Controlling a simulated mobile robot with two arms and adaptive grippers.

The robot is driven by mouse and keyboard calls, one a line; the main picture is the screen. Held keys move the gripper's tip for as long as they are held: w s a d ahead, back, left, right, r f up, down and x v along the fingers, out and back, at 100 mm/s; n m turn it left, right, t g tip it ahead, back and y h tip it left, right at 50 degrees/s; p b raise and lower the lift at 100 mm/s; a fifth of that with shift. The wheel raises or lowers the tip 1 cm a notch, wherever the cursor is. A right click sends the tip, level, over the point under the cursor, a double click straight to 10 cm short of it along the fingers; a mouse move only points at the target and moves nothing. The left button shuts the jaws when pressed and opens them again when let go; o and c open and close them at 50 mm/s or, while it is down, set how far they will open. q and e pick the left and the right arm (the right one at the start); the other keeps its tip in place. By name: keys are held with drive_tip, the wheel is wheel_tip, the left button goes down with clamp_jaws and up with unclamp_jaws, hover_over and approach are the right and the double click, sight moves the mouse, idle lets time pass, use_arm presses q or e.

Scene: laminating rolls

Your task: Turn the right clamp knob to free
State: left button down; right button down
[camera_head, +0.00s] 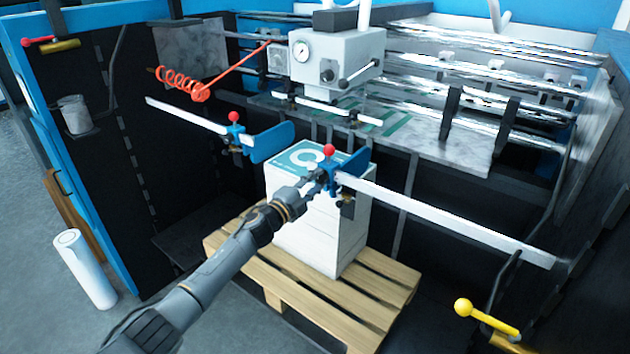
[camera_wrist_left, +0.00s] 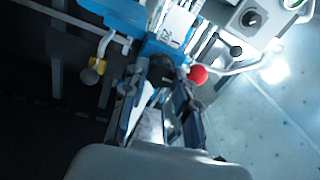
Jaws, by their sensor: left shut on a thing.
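The right clamp (camera_head: 347,182) is a blue block with a red ball (camera_head: 328,150) on top, mounted on a white rail. The red ball also shows in the left wrist view (camera_wrist_left: 198,74). My left gripper (camera_head: 316,184) reaches up from the lower left to the near side of this clamp. In the left wrist view its fingers (camera_wrist_left: 165,92) are closed around a dark knob (camera_wrist_left: 171,70) at the clamp, mostly hidden between them. How far the knob is turned cannot be told. My right gripper is not in view.
The left clamp (camera_head: 236,135) with its red ball sits on another white rail (camera_head: 185,115). A white stack (camera_head: 340,235) stands on a wooden pallet (camera_head: 385,285) below. A white box with a gauge (camera_head: 335,60) hangs above. A yellow lever (camera_head: 485,315) is at lower right.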

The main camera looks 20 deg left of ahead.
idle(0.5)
use_arm(q)
drive_tip(key=c, duration=1)
unclamp_jaws()
drive_tip(key=v, duration=1.2)
drive_tip(key=shift+d, duration=0.1)
drive_tip(key=shift+f, duration=0.1)
